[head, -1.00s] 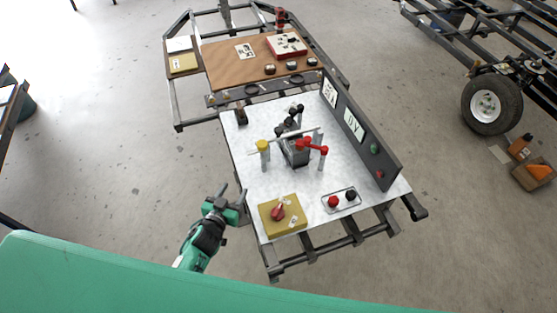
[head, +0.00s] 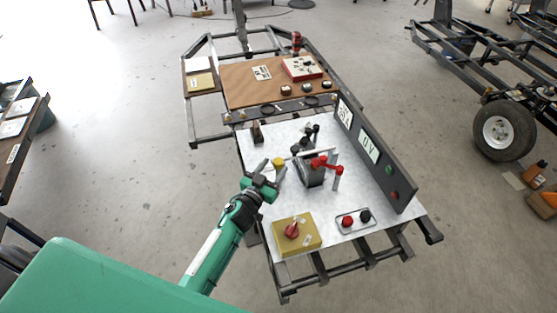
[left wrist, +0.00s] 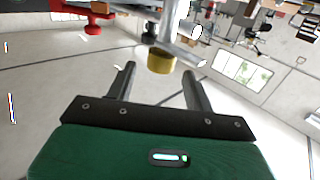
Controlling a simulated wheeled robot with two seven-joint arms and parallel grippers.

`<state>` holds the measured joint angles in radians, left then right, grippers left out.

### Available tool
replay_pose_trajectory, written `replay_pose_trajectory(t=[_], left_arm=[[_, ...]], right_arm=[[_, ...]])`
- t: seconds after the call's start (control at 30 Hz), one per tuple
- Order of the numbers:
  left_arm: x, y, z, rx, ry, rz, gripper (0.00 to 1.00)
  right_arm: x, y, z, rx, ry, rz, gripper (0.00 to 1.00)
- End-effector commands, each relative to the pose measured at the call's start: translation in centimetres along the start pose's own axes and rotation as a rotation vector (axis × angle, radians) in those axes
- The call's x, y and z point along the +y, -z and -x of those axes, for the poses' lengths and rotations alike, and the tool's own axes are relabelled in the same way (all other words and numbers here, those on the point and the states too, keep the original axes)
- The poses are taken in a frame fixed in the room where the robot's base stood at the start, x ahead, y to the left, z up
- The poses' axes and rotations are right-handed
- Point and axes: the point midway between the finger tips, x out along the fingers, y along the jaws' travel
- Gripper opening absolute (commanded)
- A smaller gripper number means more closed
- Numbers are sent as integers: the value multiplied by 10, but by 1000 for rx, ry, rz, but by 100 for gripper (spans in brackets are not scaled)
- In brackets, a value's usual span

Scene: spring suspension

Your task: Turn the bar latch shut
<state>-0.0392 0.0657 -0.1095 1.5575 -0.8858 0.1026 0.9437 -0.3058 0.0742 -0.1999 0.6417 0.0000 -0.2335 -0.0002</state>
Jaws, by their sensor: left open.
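A bar latch mechanism stands in the middle of the light metal tabletop in the head view. It has a silver bar (head: 318,153), a yellow cap (head: 278,162) at its left and a red handle (head: 326,163) at its right. My left gripper (head: 272,170) is open and empty, close beside the yellow cap and partly covering what is below it. In the left wrist view, the yellow cap (left wrist: 161,62) is just beyond and between the open fingertips (left wrist: 158,72); contact cannot be told. The red handle (left wrist: 90,12) shows at upper left. My right gripper is out of view.
A yellow box (head: 312,240) with a red knob is at the near left of the tabletop (head: 375,205). A tray with red and black knobs (head: 356,219) is to its right. A dark upright panel (head: 400,180) lines the right edge. A brown board (head: 240,90) lies behind.

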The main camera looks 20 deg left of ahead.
Motion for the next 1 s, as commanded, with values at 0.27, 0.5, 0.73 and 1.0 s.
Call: replay_pose_trajectory(t=[0.27,0.5,0.73,1.0], left_arm=[[0,0,-33,0,1,0,53],[0,0,-39,-1,1,1,53],[0,0,-39,-1,1,1,41],[0,0,-39,-1,0,1,9]], right_arm=[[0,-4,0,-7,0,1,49],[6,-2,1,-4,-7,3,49],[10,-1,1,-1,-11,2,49],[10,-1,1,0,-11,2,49]])
